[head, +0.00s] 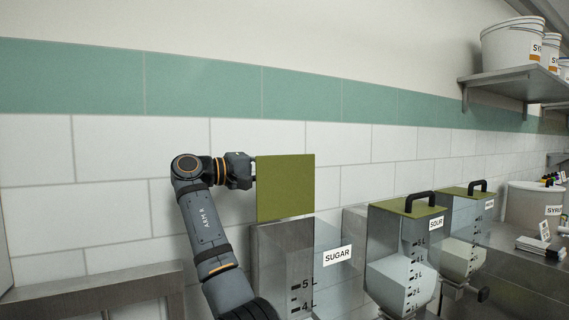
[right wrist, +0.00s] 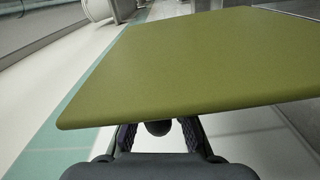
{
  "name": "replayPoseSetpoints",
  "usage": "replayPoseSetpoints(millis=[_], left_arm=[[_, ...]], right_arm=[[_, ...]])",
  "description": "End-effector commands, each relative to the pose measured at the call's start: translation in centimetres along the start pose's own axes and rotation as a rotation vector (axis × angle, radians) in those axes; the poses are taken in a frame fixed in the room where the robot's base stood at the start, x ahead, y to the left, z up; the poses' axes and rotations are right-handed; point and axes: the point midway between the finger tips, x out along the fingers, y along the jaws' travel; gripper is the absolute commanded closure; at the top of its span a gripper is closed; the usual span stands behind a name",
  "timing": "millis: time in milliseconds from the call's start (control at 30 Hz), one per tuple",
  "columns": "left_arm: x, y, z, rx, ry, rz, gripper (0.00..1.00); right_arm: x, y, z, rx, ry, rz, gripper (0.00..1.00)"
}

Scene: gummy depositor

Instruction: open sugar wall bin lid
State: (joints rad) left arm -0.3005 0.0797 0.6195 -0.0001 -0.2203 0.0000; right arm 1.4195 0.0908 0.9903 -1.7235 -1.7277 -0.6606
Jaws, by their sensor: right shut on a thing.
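The sugar bin (head: 283,262) is a clear wall bin with level marks and a white SUGAR label (head: 337,256). Its olive-green lid (head: 286,187) stands about upright, with its lower edge at the bin's top. My right gripper (head: 246,170) is at the lid's left side, shut on its dark handle. In the right wrist view the lid (right wrist: 185,60) fills the middle, and the dark handle (right wrist: 158,128) shows between the fingers, partly hidden by the lid. My left gripper is not in view.
Bins labelled SOUR (head: 400,275) and another (head: 465,235) stand to the right with olive lids closed and black handles on top. A shelf (head: 515,82) with white tubs is at upper right. A metal counter (head: 515,270) holds a syrup tub. The tiled wall is close behind.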

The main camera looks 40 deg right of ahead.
Motion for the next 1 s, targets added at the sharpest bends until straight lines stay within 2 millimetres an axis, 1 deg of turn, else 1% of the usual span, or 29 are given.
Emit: replayPoseSetpoints(millis=[200, 400, 867, 900, 1000], left_arm=[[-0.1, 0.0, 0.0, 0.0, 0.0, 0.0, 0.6], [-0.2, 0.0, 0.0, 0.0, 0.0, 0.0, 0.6], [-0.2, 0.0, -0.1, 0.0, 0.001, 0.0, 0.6], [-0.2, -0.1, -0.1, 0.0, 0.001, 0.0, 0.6], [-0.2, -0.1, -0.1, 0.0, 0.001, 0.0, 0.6]], right_arm=[[0.0, -0.6, -1.1, -0.098, 0.0, 0.0, 1.0], [0.0, -1.0, -1.5, -0.142, 0.001, 0.0, 1.0], [0.0, -1.1, -1.6, -0.153, 0.001, 0.0, 1.0], [0.0, -1.1, -1.6, -0.153, 0.001, 0.0, 0.83], [0.0, -1.1, -1.6, -0.153, 0.001, 0.0, 0.7]])
